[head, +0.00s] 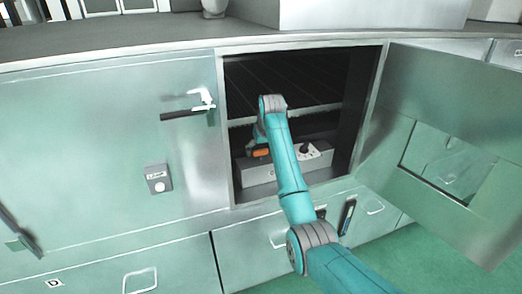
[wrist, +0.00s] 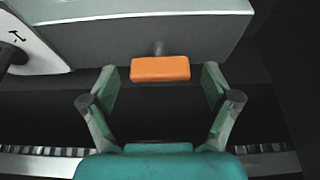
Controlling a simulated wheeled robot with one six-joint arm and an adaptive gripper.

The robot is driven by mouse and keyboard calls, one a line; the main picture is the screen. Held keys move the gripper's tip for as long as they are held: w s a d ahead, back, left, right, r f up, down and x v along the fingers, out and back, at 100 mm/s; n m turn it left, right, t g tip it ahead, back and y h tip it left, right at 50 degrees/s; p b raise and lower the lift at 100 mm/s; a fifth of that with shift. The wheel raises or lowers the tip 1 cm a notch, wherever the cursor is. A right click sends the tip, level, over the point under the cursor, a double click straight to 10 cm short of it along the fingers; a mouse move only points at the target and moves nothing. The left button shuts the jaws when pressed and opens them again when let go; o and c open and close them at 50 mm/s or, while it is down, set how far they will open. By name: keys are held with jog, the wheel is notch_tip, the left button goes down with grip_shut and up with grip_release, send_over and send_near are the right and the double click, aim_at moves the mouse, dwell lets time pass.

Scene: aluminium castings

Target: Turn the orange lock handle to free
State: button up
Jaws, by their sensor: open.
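The orange lock handle (wrist: 160,69) is a short block on a stem, in front of a grey box face. In the wrist view it lies between the two fingertips of my gripper (wrist: 160,80), with a gap on each side. My gripper is open and holds nothing. In the head view the orange handle (head: 261,153) shows small, partly hidden by my arm, on the grey box (head: 258,178) inside the open cabinet.
The cabinet opening (head: 232,150) has a toothed rail inside. Its door (head: 390,185) stands swung open to the right. A black knob on a white plate (head: 308,152) sits on the box top. A closed panel with a black lever (head: 186,114) is at left.

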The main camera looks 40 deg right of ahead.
jog(key=c, duration=1.1)
jog(key=shift+c, duration=0.2)
jog(key=shift+n, duration=0.3)
jog(key=n+y, duration=0.1)
jog(key=n, duration=0.2)
jog(key=shift+d+n+y, duration=0.15)
jog(key=shift+n+y, duration=0.25)
jog(key=n, duration=0.2)
jog(key=n+y, duration=0.1)
jog(key=n, duration=0.1)
jog(key=shift+n+y, duration=0.3)
jog(key=n+g+y, duration=0.1)
jog(key=n, duration=0.3)
jog(key=shift+w+d, duration=0.1)
jog(key=n+g+y, duration=0.1)
jog(key=n+g, duration=0.1)
jog(key=n, duration=0.2)
jog(key=shift+n, duration=0.6)
